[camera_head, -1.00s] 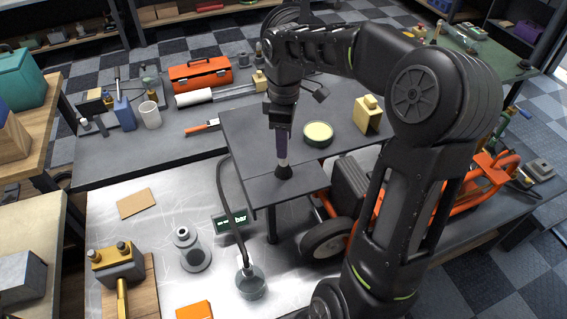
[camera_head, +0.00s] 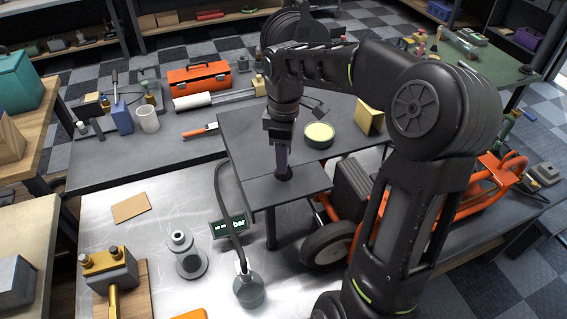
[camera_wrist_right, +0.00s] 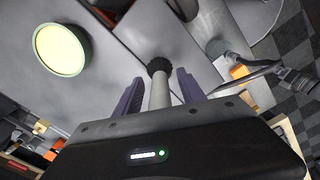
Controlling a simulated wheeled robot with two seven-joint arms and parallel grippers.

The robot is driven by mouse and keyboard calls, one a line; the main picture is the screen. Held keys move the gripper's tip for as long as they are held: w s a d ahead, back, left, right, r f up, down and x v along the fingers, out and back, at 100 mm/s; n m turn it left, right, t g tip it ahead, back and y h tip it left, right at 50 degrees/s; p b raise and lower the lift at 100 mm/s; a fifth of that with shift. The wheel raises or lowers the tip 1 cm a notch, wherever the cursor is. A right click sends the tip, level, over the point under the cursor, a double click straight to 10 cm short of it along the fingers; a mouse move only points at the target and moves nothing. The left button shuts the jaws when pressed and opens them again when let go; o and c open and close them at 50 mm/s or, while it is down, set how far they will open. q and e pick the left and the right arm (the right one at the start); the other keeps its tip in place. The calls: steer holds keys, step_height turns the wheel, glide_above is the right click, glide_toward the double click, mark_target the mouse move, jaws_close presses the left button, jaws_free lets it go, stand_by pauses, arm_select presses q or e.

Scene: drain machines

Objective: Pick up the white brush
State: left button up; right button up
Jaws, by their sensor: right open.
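The white brush stands upright, bristles down, on a raised dark shelf (camera_head: 300,185). In the right wrist view the brush (camera_wrist_right: 160,92) shows a white handle and a round dark bristle head. In the head view only its dark bristle head (camera_head: 284,174) shows clearly; the gripper hides the handle. My right gripper (camera_head: 282,158) points down over the brush. In the right wrist view its purple fingers (camera_wrist_right: 158,84) are open, one on each side of the white handle. I cannot tell whether either finger touches it. My left gripper is not in view.
A round green-rimmed tin (camera_head: 319,134) and a yellow block (camera_head: 369,115) stand behind the gripper on the dark surface. A black hose (camera_head: 223,190) runs along the shelf's left side to a flask (camera_head: 249,289). An orange machine (camera_head: 477,190) stands at the right.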

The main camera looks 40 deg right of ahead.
jaws_close()
stand_by(0.4)
steer(key=shift+r, duration=0.1)
step_height(320, 180, up, 8)
steer(key=p, duration=0.6)
steer(key=shift+p, duration=0.3)
steer(key=shift+r+b, duration=0.3)
steer(key=shift+b, duration=0.05)
steer(key=shift+r, duration=0.6)
